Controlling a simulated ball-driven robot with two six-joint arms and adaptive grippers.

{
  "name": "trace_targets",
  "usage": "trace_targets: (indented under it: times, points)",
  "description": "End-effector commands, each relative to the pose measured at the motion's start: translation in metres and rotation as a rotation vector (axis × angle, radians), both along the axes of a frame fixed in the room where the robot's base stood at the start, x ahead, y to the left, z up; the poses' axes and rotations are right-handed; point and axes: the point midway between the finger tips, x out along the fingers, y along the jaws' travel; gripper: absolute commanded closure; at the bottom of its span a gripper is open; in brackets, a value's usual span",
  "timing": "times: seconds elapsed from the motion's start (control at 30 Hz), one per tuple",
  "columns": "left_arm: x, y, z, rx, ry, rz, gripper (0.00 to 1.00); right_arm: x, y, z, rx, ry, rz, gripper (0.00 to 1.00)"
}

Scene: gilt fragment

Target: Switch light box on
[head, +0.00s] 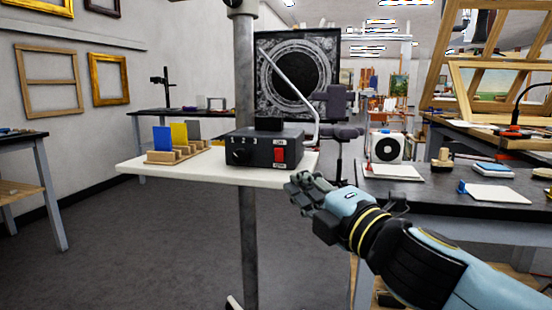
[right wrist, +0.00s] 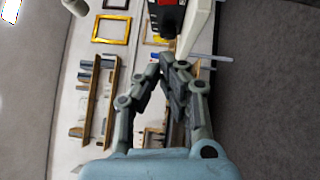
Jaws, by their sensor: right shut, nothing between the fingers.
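The light box (head: 265,150) is a black box on a white tabletop (head: 225,172). Its front has a dark knob (head: 241,152) at the left and a red switch (head: 280,157) at the right, with small white labels above and below the switch. A thin bent arm rises behind it. My right gripper (head: 300,188) is shut and empty, below and to the right of the switch and apart from the box. In the right wrist view the fingers (right wrist: 172,72) point toward the box (right wrist: 166,18), which the top edge cuts off. My left gripper is not in view.
A wooden rack with blue, yellow and grey plates (head: 178,142) stands left of the box. A dark bench (head: 430,190) with a round-faced device (head: 386,147) is at the right. The floor at left is clear.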

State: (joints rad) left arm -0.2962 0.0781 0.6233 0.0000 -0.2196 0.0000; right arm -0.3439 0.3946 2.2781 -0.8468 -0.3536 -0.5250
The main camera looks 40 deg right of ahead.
Motion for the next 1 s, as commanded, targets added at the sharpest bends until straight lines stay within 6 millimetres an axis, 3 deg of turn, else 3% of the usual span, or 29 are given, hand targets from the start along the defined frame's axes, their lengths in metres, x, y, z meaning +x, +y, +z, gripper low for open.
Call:
trace_targets:
  times: [0.17,0.57,0.73,1.0]
  points:
    - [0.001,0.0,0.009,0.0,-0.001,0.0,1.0,0.02,-0.002,0.006,0.003,-0.003,-0.001,1.0]
    - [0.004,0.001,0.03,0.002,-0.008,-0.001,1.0,0.102,-0.009,0.015,0.001,-0.003,-0.001,1.0]
    - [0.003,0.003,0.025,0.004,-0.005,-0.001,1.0,0.116,-0.029,0.015,-0.003,0.0,0.0,1.0]
    - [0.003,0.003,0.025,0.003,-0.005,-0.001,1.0,0.123,-0.037,0.017,0.001,0.0,0.0,1.0]
